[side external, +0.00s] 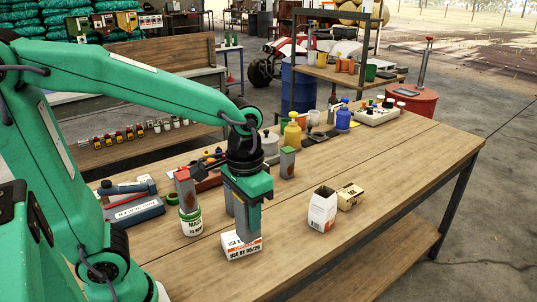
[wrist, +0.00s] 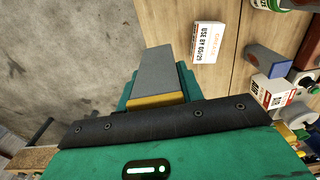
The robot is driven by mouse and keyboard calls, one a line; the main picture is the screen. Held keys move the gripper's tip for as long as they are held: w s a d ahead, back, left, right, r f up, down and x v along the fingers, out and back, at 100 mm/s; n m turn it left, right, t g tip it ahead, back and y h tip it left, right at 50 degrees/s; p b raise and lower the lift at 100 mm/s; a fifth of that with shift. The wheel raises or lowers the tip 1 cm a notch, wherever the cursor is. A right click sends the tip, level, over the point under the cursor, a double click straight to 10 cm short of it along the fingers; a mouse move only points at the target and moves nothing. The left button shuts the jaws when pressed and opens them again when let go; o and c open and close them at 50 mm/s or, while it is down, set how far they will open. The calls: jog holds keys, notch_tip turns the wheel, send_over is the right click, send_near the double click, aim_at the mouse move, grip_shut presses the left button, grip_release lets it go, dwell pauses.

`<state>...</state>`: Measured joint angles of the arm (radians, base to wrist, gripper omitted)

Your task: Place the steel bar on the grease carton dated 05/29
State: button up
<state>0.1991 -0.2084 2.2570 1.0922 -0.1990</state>
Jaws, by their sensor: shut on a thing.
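The grease carton (side external: 241,247), white with an orange band and "USE BY 05/29", lies on the bench at the front. It also shows in the wrist view (wrist: 207,43), to the right of the jaws. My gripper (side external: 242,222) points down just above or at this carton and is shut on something. A grey bar-like piece, apparently the steel bar (wrist: 158,72), shows at the jaws in the wrist view; I cannot clearly separate it from the grey fingers. Whether anything touches the carton cannot be told.
A white carton (side external: 322,208) and a small tan box (side external: 350,196) stand to the right. A green-and-white can (side external: 190,221) stands close on the left. The front right bench top is clear.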

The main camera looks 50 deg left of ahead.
jog(key=shift+w+a+f, duration=0.7)
jog(key=shift+a+f, duration=1.1)
jog(key=shift+f, duration=0.05)
jog(key=shift+w+a+f, duration=0.7)
jog(key=shift+a+f, duration=1.1)
jog(key=shift+a, duration=0.05)
jog(key=shift+w+a+f, duration=0.7)
jog(key=shift+a+f, duration=1.1)
jog(key=shift+f, duration=0.05)
jog(key=shift+f, duration=0.15)
jog(key=o, duration=1.2)
jog(key=shift+c, duration=0.2)
notch_tip(320, 180, up, 12)
jog(key=shift+s+r, duration=0.1)
jog(key=shift+r, duration=0.15)
